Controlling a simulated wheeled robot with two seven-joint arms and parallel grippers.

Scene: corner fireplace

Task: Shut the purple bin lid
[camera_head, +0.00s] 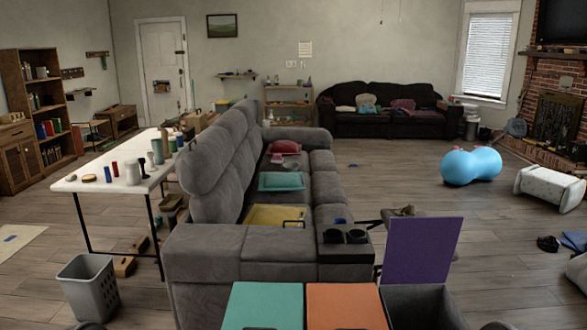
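The purple lid (421,249) stands open and nearly upright at the back of a dark grey bin (425,308) at the lower right of the head view. The bin's open top faces up, and its lower part is cut off by the bottom edge of the picture. Left of it, in the same row, a teal lid (263,305) and an orange lid (345,306) lie flat and closed. Neither of my grippers can be made out in the view. Only small rounded grey shapes show at the bottom edge, left and right.
A grey sofa (240,245) stands just behind the bins. A white table (110,178) with several small objects and a grey basket (90,285) are at the left. A blue peanut ball (470,166) and a white bench (548,187) are at the right. Floor right of the bin is mostly clear.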

